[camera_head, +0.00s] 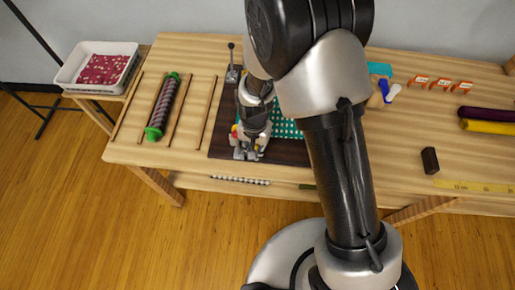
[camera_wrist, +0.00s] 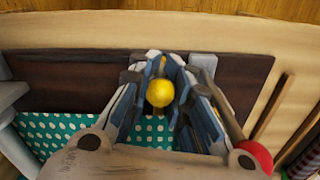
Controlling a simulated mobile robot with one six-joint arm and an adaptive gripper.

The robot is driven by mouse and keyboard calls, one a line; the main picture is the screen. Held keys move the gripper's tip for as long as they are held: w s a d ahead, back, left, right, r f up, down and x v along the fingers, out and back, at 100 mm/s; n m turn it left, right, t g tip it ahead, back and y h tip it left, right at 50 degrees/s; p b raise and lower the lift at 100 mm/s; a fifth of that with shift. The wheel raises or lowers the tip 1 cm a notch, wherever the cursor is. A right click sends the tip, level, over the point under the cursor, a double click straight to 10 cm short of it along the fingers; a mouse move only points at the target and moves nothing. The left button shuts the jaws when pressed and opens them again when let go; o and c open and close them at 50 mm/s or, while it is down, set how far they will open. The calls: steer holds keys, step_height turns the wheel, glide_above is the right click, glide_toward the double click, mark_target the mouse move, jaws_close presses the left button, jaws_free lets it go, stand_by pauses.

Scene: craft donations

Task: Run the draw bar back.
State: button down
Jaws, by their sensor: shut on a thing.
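My gripper (camera_wrist: 175,62) points down over a dark brown board (camera_wrist: 70,75) and is shut around a part topped by a yellow ball knob (camera_wrist: 159,92). I take this part to be the draw bar's handle; its shaft is mostly hidden between the fingers. A second rod with a red ball knob (camera_wrist: 254,156) stands just to the right of the fingers in the wrist view. A teal cloth with white dots (camera_wrist: 45,132) lies on the board, partly under my gripper. In the head view my gripper (camera_head: 248,152) is at the board's front edge.
A dark-knobbed lever (camera_head: 232,60) stands behind the board. To the left lie thin wooden sticks (camera_head: 208,112), a green-ended roller (camera_head: 163,107) and a white basin (camera_head: 72,72).

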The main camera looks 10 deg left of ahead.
steer(key=c, duration=1.7)
jaws_free()
steer(key=shift+a, duration=0.3)
steer(key=shift+r, duration=0.15)
step_height(320, 180, up, 12)
steer(key=shift+f, duration=0.1)
